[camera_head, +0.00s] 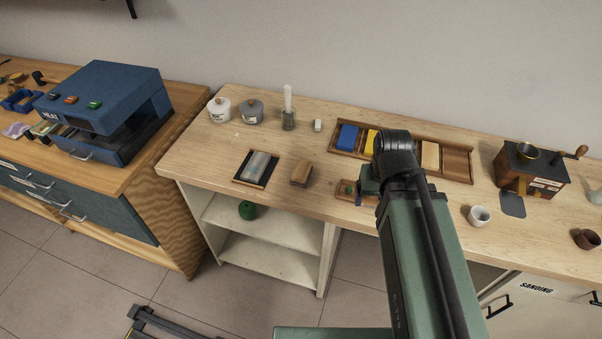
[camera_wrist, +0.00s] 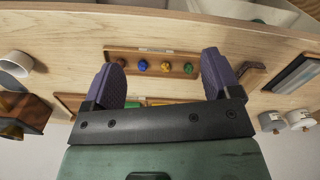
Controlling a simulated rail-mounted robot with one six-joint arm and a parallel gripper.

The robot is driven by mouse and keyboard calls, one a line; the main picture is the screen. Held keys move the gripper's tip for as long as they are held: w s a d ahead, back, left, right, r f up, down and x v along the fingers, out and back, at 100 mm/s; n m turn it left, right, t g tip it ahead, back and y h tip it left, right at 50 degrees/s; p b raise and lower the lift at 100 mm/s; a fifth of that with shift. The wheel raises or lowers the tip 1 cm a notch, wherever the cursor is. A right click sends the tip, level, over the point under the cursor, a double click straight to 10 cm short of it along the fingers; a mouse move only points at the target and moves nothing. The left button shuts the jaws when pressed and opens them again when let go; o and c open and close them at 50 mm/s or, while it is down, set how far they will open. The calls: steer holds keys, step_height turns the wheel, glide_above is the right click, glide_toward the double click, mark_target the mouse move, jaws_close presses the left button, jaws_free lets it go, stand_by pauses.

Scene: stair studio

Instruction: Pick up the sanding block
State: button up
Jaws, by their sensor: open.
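The sanding block, as best I can tell, is the small brown wooden block (camera_head: 301,173) on the light wooden bench, right of a dark board. In the wrist view what looks like the same block (camera_wrist: 251,74) lies just right of the right finger, partly hidden by it. My gripper (camera_wrist: 162,58) is open and empty above the bench. A wooden strip with several coloured knobs (camera_wrist: 176,55) shows between its fingers. In the head view my arm hides the gripper; the block is to its left.
A dark board (camera_head: 240,177) with a pale piece on it lies left of the block. A wooden tray (camera_head: 457,165) with coloured blocks stands behind my arm. Jars (camera_head: 251,112), a white cup (camera_head: 479,216) and a grinder-like box (camera_head: 530,172) also stand on the bench. The bench's front edge is close.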

steer(key=shift+a, duration=0.1)
steer(key=t+b, duration=0.1)
steer(key=b, duration=0.1)
glide_toward(302, 169)
steer(key=shift+s+a+f, duration=0.3)
steer(key=shift+s+f, duration=0.05)
steer(key=shift+s, duration=0.15)
steer(key=m, duration=0.3)
steer(key=shift+w+d+r+p, duration=0.2)
steer(key=shift+w+r+p, duration=0.1)
steer(key=shift+w, duration=0.1)
steer(key=shift+s+d+f, duration=0.1)
steer(key=f+b, duration=0.3)
steer(key=w+f+b, duration=0.1)
steer(key=f+b, duration=0.7)
steer(key=shift+w+f, duration=0.1)
steer(key=shift+w, duration=0.15)
steer(key=shift+r, duration=0.3)
steer(key=shift+f, duration=0.25)
